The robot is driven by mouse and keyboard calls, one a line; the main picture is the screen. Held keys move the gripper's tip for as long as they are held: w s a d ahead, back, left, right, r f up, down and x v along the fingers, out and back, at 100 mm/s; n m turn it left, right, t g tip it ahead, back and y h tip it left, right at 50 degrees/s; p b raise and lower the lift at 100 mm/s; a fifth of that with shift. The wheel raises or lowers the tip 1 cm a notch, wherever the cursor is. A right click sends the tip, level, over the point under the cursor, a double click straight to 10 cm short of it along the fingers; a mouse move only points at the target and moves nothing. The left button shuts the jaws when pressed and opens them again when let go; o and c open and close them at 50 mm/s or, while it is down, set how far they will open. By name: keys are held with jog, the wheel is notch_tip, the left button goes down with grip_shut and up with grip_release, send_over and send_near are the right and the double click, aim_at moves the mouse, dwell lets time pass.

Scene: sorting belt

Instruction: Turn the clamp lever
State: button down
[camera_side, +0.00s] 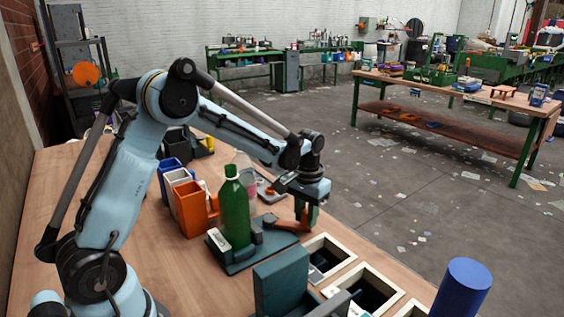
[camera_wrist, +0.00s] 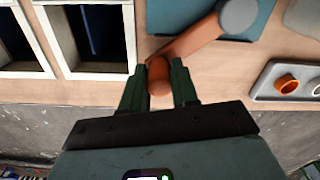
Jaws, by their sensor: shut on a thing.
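The clamp lever (camera_side: 290,225) is an orange bar on the teal fixture base (camera_side: 243,258). In the wrist view the lever (camera_wrist: 192,38) runs from a grey round hub down to a rounded orange end. My gripper (camera_wrist: 159,85) is shut on that end, with one dark green finger on each side. In the side view my gripper (camera_side: 308,220) points down at the lever's right end, and its fingers partly hide it. A green bottle (camera_side: 237,212) stands upright on the fixture, with an orange clamp part beside it.
Openings with pale rims (camera_side: 328,238) lie to the right of the fixture. Orange, white and blue boxes (camera_side: 189,207) stand behind it to the left. A grey tray (camera_wrist: 262,82) holds an orange ring. A blue cylinder (camera_side: 464,285) and a dark green block (camera_side: 282,282) stand in front.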

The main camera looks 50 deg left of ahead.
aim_at(296, 226)
jog(key=s+d+m, duration=0.1)
jog(key=s+m, duration=0.1)
jog(key=m, duration=0.1)
jog(key=shift+s+d, duration=0.1)
jog(key=shift+d, duration=0.1)
jog(key=shift+s+d+m, duration=0.2)
jog(key=shift+s+m, duration=0.5)
jog(key=shift+m, duration=0.2)
jog(key=shift+s+d+m, duration=0.2)
jog(key=shift+s+m, duration=0.5)
jog(key=shift+m, duration=0.2)
jog(key=c, duration=0.8)
grip_release()
jog(key=shift+c, duration=0.2)
jog(key=shift+r, duration=0.1)
notch_tip(296, 226, up, 12)
